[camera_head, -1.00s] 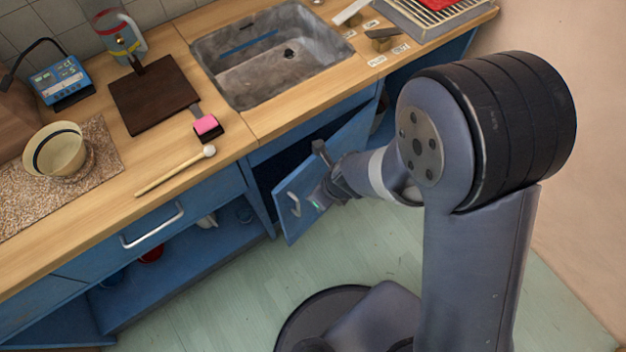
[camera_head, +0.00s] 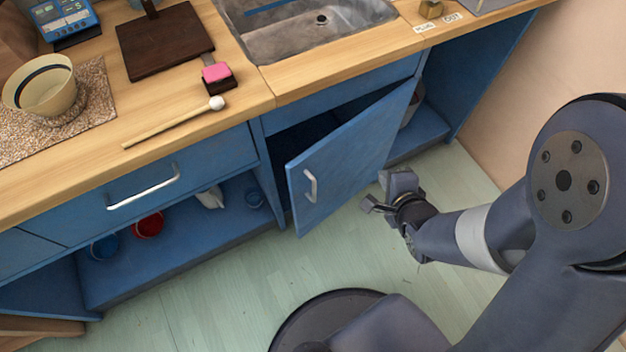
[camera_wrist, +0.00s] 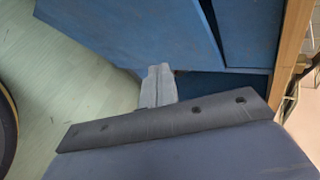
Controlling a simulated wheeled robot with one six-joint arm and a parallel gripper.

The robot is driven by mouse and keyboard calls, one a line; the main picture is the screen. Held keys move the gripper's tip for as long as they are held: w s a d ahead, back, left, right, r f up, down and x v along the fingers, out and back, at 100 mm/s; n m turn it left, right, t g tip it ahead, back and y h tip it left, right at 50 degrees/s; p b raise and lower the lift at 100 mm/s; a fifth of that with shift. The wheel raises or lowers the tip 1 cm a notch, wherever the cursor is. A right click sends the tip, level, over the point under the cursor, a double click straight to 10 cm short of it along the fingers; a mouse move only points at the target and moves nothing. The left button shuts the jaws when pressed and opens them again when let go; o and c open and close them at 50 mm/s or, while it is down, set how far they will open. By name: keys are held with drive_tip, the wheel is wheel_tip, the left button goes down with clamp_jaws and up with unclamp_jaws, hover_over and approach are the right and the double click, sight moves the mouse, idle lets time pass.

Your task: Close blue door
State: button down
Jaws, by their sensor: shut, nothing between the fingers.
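The blue door (camera_head: 349,165) under the sink stands ajar, its handle side swung out from the cabinet and a dark gap showing at its left. Its silver handle (camera_head: 310,186) is near the free left edge. My gripper (camera_head: 372,204) is to the right of the door's outer face, low over the floor, shut and empty. In the wrist view the shut fingers (camera_wrist: 158,86) point towards the blue panels (camera_wrist: 150,35). I cannot tell whether they touch the door.
Left of the door is an open blue shelf (camera_head: 180,247) with a red bowl (camera_head: 149,224) and a blue one (camera_head: 104,247). Another open bay (camera_head: 425,128) lies to the right. The counter (camera_head: 330,75) overhangs the door. The pale green floor (camera_head: 260,285) in front is clear.

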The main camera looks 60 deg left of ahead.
drive_tip(key=s+d+f+n+g+y+b, duration=0.1)
drive_tip(key=s+f+n+g+y+b, duration=0.1)
drive_tip(key=s+n+g+y+b, duration=0.5)
drive_tip(key=t+h+b, duration=0.1)
drive_tip(key=h, duration=0.2)
approach(304, 166)
drive_tip(key=x, duration=0.5)
drive_tip(key=shift+s+a+f, duration=0.1)
drive_tip(key=shift+s+f, duration=0.05)
drive_tip(key=shift+f, duration=0.25)
drive_tip(key=shift+a+m, duration=0.3)
drive_tip(key=shift+a, duration=0.25)
drive_tip(key=shift+a+y, duration=0.1)
drive_tip(key=shift+y, duration=0.2)
drive_tip(key=a+m+t+b, duration=0.1)
drive_tip(key=a+t, duration=0.1)
drive_tip(key=a, duration=0.6)
drive_tip(key=shift+s+a+r, duration=0.2)
drive_tip(key=shift+s+r, duration=0.05)
drive_tip(key=shift+s, duration=0.25)
